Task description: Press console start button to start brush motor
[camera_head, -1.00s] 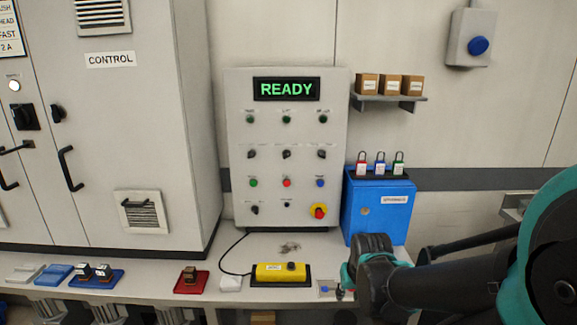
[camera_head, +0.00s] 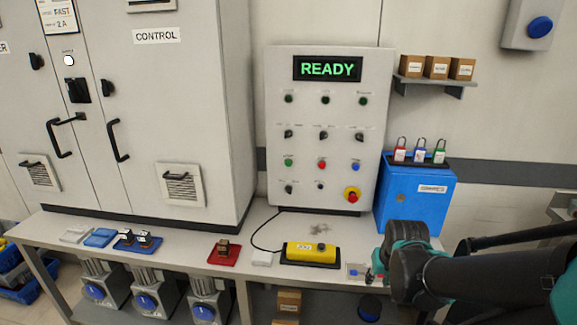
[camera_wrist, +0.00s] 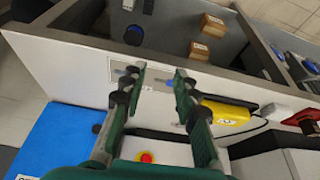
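The grey console (camera_head: 275,225) stands upright at the back of the bench, its display (camera_head: 328,69) reading READY in green. Its lower button row has a green button (camera_head: 288,162), a red button (camera_head: 322,165) and a blue button (camera_head: 355,167); their labels are too small to read. A red emergency stop on yellow (camera_head: 352,195) sits at the lower right and also shows in the wrist view (camera_wrist: 146,157). My gripper (camera_wrist: 160,80) is open and empty over the bench, apart from the console buttons. In the head view, my arm's end is low, right of the console.
A yellow pendant box (camera_head: 312,253) lies on the bench before the console. A blue box (camera_head: 415,205) with padlocks stands right of the console, near my arm. A shelf (camera_head: 433,83) with small cartons hangs above it. A control cabinet (camera_head: 205,120) is left.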

